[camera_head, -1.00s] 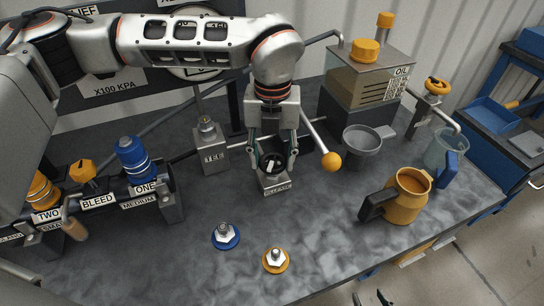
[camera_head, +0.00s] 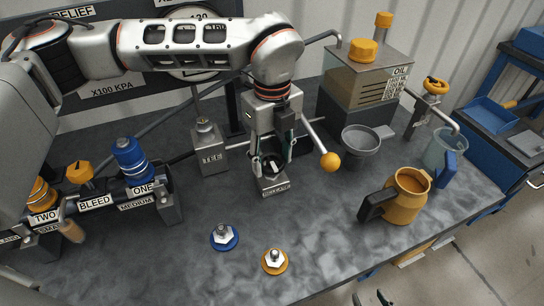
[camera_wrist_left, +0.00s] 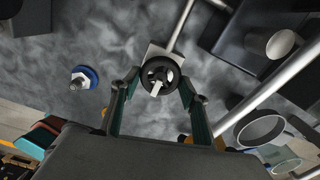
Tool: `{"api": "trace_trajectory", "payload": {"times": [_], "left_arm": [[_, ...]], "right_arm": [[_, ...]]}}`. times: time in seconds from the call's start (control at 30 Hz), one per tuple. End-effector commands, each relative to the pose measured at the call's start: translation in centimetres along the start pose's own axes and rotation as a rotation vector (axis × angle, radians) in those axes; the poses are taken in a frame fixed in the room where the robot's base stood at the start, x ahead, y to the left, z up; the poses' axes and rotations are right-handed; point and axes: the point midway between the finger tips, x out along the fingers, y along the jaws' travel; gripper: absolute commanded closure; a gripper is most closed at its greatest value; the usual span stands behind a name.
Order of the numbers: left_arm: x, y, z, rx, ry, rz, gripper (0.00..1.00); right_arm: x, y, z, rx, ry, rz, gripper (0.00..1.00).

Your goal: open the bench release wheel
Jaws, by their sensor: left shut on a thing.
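The release wheel (camera_head: 273,165) is a small dark round handwheel with a pale mark, on a grey labelled block (camera_head: 274,186) in the middle of the bench. It also shows in the left wrist view (camera_wrist_left: 159,75), with its dark rim, spokes and pale pointer. My left gripper (camera_head: 271,163) points down over it, one finger on each side, and is shut on the wheel. The fingers hide part of the rim in the head view. My right gripper (camera_head: 371,298) shows only as fingertips at the bottom edge, apart, with nothing seen between them.
An orange-knobbed lever (camera_head: 330,162) and a grey funnel (camera_head: 361,141) stand right of the wheel. An orange jug (camera_head: 406,196) is further right. Blue (camera_head: 224,237) and orange (camera_head: 275,261) fittings stand in front. The TEE block (camera_head: 210,150) is left; bare bench lies around the fittings.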

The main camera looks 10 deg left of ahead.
Motion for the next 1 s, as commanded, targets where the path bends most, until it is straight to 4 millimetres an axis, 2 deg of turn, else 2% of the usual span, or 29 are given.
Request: {"api": "trace_trajectory", "payload": {"times": [0.47, 0.5, 0.53, 0.87, 1.0], "left_arm": [[-0.25, -0.14, 0.12, -0.015, -0.002, -0.005, 0.77], [-0.25, -0.14, 0.12, -0.015, -0.002, -0.005, 0.45], [-0.25, -0.13, 0.12, -0.015, -0.002, -0.005, 0.38], [-0.13, -0.06, 0.04, -0.012, -0.001, -0.002, 0.38], [-1.03, -0.12, 0.07, -0.012, -0.002, -0.004, 0.38]], "right_arm": [[0.01, 0.05, -0.07, 0.000, 0.001, 0.001, 0.60], [0.01, 0.05, -0.07, 0.000, 0.001, 0.001, 0.60], [0.01, 0.04, -0.07, 0.000, 0.001, 0.001, 0.60], [0.08, 0.14, 0.04, -0.003, -0.001, 0.001, 0.60], [0.06, 0.12, 0.05, -0.002, -0.001, 0.001, 0.60]]}}
